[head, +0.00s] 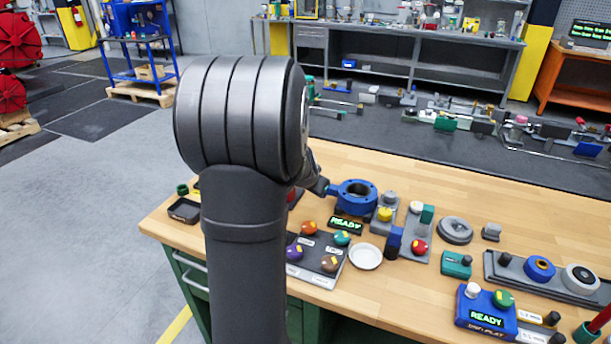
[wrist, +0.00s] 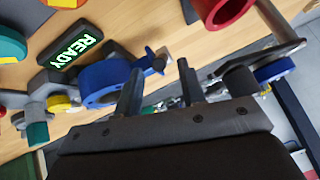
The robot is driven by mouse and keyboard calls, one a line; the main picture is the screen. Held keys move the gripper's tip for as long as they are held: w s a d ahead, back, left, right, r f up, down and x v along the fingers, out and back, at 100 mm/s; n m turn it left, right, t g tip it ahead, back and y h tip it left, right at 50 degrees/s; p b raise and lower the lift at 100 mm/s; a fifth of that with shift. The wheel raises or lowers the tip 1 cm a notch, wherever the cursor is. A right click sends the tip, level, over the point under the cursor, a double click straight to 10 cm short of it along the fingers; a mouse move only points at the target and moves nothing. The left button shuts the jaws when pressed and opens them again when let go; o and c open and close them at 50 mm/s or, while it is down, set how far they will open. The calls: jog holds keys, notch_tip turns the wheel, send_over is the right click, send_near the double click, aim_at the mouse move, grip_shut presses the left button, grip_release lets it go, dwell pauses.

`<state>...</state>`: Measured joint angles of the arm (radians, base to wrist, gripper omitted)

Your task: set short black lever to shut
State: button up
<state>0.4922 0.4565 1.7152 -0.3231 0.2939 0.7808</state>
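My gripper (wrist: 160,70) is open, its two dark fingers apart. A blue ring-shaped valve body (wrist: 105,80) is beside the left finger; it also shows in the head view (head: 353,194). To the right is a grey bar (wrist: 265,57) with a black cylinder (wrist: 240,80) at one end. I cannot tell for sure which of these is the short black lever. In the head view my arm hides much of this area.
A lit READY sign (wrist: 70,48) lies by the blue body. A yellow knob (head: 385,214), a white dish (head: 365,257) and a knob panel (head: 325,266) crowd the wooden bench (head: 400,285).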

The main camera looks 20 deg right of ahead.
jog(key=v, duration=1.3)
jog(key=shift+s+r, duration=0.15)
jog(key=shift+c, duration=1.3)
jog(key=shift+d+r, duration=0.1)
jog(key=shift+d, duration=0.15)
jog(key=c, duration=0.4)
jog(key=w+d+r+g+y, duration=0.1)
jog(key=w+d, duration=0.1)
jog(key=d, duration=0.1)
jog(key=w+d+y, duration=0.1)
jog(key=w+d, duration=0.1)
jog(key=d, duration=0.1)
jog(key=w+d+r+g+y, duration=0.1)
jog(key=w+d, duration=0.1)
jog(key=d, duration=0.1)
jog(key=shift+w+r+g+y, duration=0.2)
jog(key=shift+r+g+y, duration=0.1)
jog(key=shift+y, duration=0.1)
grip_shut()
jog(key=s+a+x, duration=0.1)
jog(key=a+x, duration=0.1)
jog(key=x, duration=1)
jog(key=shift+a+f+n, duration=0.25)
jog(key=shift+f+n, duration=0.05)
jog(key=shift+f, duration=0.35)
